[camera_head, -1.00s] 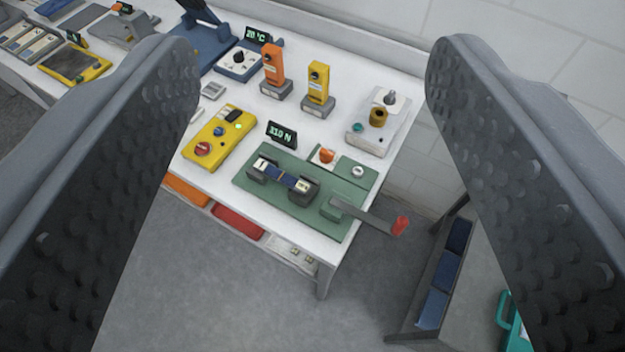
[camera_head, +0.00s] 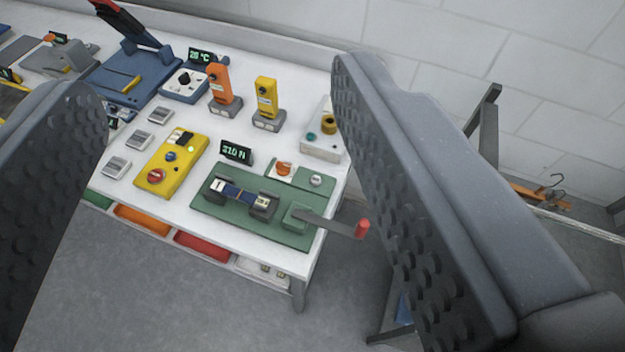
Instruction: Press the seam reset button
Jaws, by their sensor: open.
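A green tester (camera_head: 215,203) lies near the front right corner of the white bench. Two clamps on it hold a dark blue strip (camera_head: 240,193) between them. A lever with a red grip (camera_head: 362,228) sticks out past the bench edge. At its back right are an orange knob or button (camera_head: 284,169) on a pale plate and a round silver button (camera_head: 316,181). I see no label telling which is the seam reset button. A display (camera_head: 236,151) behind it reads about 310 N. My gripper (camera_head: 217,85) is open and empty, its fingers framing the bench from nearer the camera.
A yellow control box (camera_head: 172,162) stands left of the tester. Orange (camera_head: 219,88) and yellow (camera_head: 266,99) upright handheld devices stand behind it. A white unit (camera_head: 322,142) at the right is partly hidden by my right finger. A wall rises behind the bench.

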